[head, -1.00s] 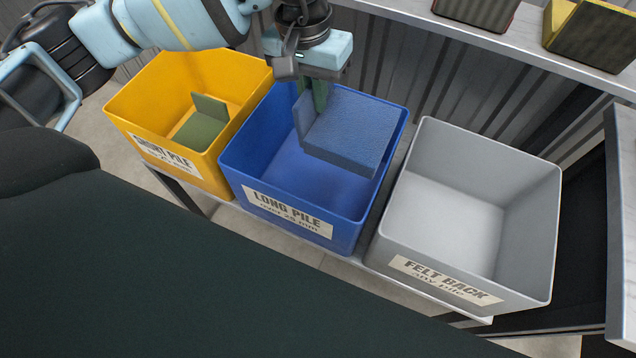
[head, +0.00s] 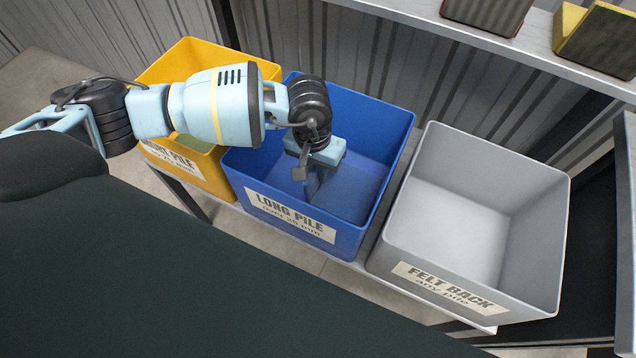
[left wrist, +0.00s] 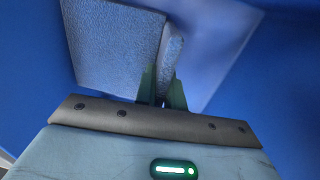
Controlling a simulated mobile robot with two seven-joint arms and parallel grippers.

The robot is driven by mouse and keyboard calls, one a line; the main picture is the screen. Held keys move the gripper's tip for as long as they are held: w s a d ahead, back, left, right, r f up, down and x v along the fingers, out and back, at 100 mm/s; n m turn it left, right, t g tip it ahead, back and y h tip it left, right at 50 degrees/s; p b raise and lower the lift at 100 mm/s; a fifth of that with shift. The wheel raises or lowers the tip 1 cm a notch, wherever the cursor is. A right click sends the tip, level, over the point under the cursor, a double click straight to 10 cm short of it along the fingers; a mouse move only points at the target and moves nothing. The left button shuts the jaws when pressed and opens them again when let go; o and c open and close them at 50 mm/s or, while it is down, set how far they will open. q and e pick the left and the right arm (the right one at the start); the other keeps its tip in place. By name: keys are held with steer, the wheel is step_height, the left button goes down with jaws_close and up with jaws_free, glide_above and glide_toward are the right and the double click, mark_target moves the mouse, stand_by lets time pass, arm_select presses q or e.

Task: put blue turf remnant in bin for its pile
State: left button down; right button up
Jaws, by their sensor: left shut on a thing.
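My left gripper (head: 316,185) is down inside the blue bin (head: 262,172), whose label reads "LONG PILE". The left wrist view shows its green fingers (left wrist: 162,90) shut on the upright flap of the blue turf remnant (left wrist: 112,45). In the head view the remnant (head: 352,194) is low in the blue bin, partly hidden by my gripper. Its blue blends with the bin, and I cannot tell whether it touches the floor. My right gripper is not in view.
A yellow bin (head: 180,62) labelled for short pile stands left, partly behind my arm. A grey "FELT BACK" bin (head: 455,215) stands right and looks empty. Turf pieces (head: 598,38) rest on a shelf (head: 480,45) at the upper right.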

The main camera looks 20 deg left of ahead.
mark_target(318, 186)
arm_select(q)
step_height(318, 186, down, 2)
steer(key=shift+f, duration=0.1)
steer(key=shift+f, duration=0.15)
steer(key=shift+f, duration=0.4)
steer(key=shift+f+b, duration=0.3)
steer(key=shift+f, duration=1.25)
steer(key=shift+f, duration=0.1)
steer(key=shift+f, duration=0.15)
steer(key=c, duration=1.5)
jaws_free()
